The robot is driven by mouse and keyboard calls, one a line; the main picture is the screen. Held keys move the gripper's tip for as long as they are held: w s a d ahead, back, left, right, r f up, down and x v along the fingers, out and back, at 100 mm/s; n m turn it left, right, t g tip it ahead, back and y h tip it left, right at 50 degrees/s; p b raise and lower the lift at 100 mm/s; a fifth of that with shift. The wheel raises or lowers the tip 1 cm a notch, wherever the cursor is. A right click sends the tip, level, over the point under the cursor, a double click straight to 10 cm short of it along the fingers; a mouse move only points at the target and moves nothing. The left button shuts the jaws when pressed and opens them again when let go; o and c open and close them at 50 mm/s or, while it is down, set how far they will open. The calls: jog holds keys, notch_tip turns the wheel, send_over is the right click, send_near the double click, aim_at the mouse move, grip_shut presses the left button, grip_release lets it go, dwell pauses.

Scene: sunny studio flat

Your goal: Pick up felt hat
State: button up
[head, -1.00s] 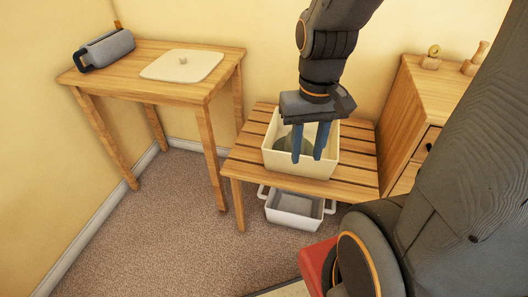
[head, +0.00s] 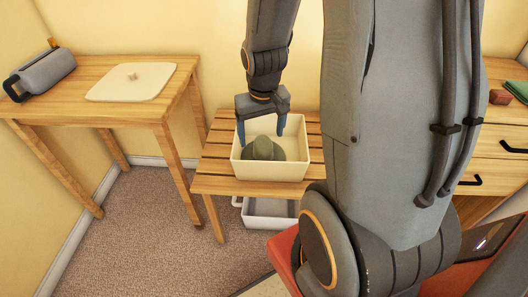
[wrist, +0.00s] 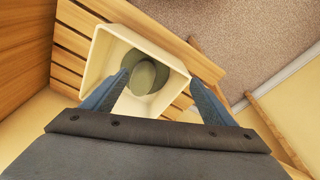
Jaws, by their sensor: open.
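The felt hat (head: 263,149) is olive green with a rounded crown and a brim. It sits inside a cream open-topped bin (head: 270,171) on a slatted wooden bench (head: 225,181). My gripper (head: 262,132) is open and empty over the bin, its blue fingers spread at the far side of the hat. In the wrist view the hat (wrist: 149,76) lies in the bin (wrist: 106,50), beyond my fingertips (wrist: 158,78) and nearer the left one. No contact with the hat shows. Part of the brim is hidden by the bin wall.
A wooden table (head: 172,82) at the left holds a grey cylindrical bag (head: 45,73) and a cream board (head: 130,81). A grey-white tub (head: 268,212) sits below the bench. A wooden drawer cabinet (head: 500,135) stands at the right. Carpet (head: 140,225) lies open at the front left.

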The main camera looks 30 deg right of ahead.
aim_at(264, 144)
jog(key=w+d+f+t, duration=0.1)
jog(key=w+d+f, duration=0.1)
jog(key=w+f, duration=0.1)
jog(key=w+d+f+t+p, duration=0.1)
jog(key=w+d+f, duration=0.1)
jog(key=f, duration=0.3)
jog(key=w+d+f, duration=0.2)
jog(key=w+f, duration=0.2)
jog(key=shift+d+f+t, duration=0.25)
jog(key=shift+d+t, duration=0.05)
jog(key=shift+t, duration=0.1)
jog(key=shift+d+p+x, duration=0.1)
jog(key=shift+p+x, duration=0.15)
jog(key=shift+x, duration=1.75)
jog(key=shift+d+p+x, duration=0.15)
jog(key=shift+p+x, duration=0.05)
jog(key=shift+x, duration=1.75)
jog(key=shift+r, duration=0.1)
jog(key=c, duration=1.2)
